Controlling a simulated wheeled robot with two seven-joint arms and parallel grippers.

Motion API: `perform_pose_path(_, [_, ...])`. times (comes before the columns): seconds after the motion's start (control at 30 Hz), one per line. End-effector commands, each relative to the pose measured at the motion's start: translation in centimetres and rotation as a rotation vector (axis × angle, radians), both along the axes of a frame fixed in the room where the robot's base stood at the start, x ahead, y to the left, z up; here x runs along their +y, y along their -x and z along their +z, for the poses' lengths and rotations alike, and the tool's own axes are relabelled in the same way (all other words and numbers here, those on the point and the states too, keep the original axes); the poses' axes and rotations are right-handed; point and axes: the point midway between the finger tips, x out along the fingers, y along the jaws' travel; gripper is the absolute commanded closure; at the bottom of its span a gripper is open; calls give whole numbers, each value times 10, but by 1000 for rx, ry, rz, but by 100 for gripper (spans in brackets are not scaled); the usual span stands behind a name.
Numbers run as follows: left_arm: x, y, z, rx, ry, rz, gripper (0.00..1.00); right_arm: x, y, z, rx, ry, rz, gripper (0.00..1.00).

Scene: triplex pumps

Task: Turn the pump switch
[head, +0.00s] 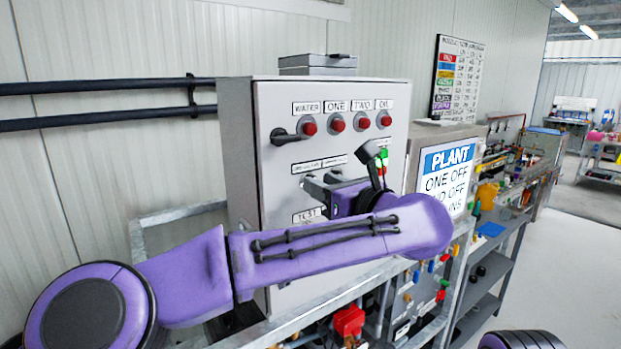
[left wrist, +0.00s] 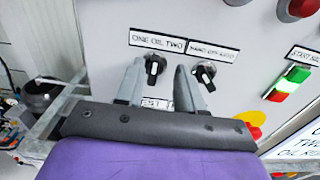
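A light grey control cabinet (head: 332,104) stands ahead, with labels, red lamps and switches on its front. In the left wrist view two black rotary knobs show on it: one (left wrist: 154,70) under the label "ONE OIL TWO", another (left wrist: 206,76) under a label that seems to read "HAND OFF AUTO". I cannot tell which is the pump switch. My left gripper (left wrist: 159,66) is open at the panel, its grey fingers apart on either side of the left knob in the picture. Contact cannot be told. In the head view my left gripper (head: 314,182) partly hides the panel's middle. My right gripper is not in view.
A black handle (head: 285,136) sticks out at the cabinet's upper left. A green and red start switch (left wrist: 287,83) is right of the knobs. A metal frame (head: 345,291) runs below the cabinet. A sign (head: 447,172) and cluttered bench are at right, with clear floor beyond.

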Motion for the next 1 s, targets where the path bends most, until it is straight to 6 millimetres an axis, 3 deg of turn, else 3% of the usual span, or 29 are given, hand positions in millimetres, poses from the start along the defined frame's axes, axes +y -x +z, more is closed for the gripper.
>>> perform_pose_path(0.37, [13, -4, 0, -1, -2, 10, 63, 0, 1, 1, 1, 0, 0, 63])
perform_pose_path(0.47, [14, -4, 0, 0, -1, 11, 95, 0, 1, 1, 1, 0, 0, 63])
perform_pose_path(0.5, [14, -4, 0, 0, -1, 11, 100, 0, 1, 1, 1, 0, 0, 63])
perform_pose_path(1.0, [10, -4, 1, 56, -82, 7, 100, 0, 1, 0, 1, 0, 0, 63])
